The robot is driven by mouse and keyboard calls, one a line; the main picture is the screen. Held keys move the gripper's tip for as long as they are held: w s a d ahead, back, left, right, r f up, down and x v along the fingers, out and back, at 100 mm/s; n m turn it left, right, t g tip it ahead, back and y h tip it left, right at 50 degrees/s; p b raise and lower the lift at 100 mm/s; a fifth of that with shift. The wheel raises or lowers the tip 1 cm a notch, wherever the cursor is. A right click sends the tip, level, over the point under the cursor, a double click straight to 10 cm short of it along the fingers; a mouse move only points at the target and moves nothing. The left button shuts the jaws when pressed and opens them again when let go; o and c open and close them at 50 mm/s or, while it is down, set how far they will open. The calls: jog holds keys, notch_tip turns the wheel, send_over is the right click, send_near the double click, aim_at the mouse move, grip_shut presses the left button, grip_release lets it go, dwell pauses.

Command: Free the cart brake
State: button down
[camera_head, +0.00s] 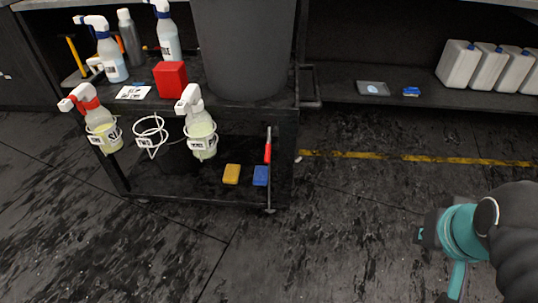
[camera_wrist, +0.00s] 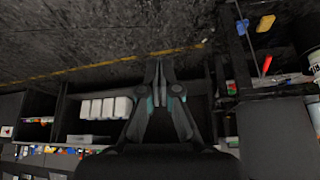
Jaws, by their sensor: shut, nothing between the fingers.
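The black cart (camera_head: 210,196) stands at left in the head view. At its right front corner is an upright metal rod with a red grip (camera_head: 268,152), seemingly the brake lever; its lower end reaches down near the floor. The red grip also shows at upper right in the wrist view (camera_wrist: 266,66). My gripper (camera_wrist: 159,62) is shut and empty in the wrist view, its fingers left of the red grip and apart from it. My arm shows at the lower right of the head view, well to the right of the cart; the fingertips cannot be made out there.
Spray bottles (camera_head: 201,135) hang in rings on the cart's front. A yellow block (camera_head: 231,174) and a blue block (camera_head: 261,176) lie on its lower shelf. A large dark bin (camera_head: 245,50) stands on top. White jugs (camera_head: 458,64) sit on a shelf behind. The floor between is clear.

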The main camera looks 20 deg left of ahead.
aim_at(268, 145)
jog(key=w+a+f+m+g+y, duration=0.3)
jog(key=w+a+y, duration=0.1)
jog(key=w+a, duration=0.45)
jog(key=w+a+f+m+g+y, duration=0.2)
jog(key=w+a+f+m+y, duration=0.1)
jog(key=w+a, duration=0.5)
jog(key=w+a+f+m+y, duration=0.2)
jog(key=w+a+f+m, duration=0.1)
jog(key=w+f, duration=0.3)
jog(key=w+a+f+m+y, duration=0.3)
jog(key=w+a+f, duration=0.3)
jog(key=w, duration=0.3)
jog(key=shift+w+f+y+b, duration=0.2)
jog(key=shift+y+b, duration=0.1)
jog(key=shift+a, duration=0.1)
jog(key=x, duration=1)
jog(key=shift+s+a+r+p, duration=0.1)
jog(key=shift+s+r+p, duration=0.4)
jog(key=shift+r, duration=0.4)
jog(key=shift+s+a+r+p, duration=0.1)
jog(key=shift+s+r+p, duration=0.15)
jog(key=shift+s+r, duration=0.45)
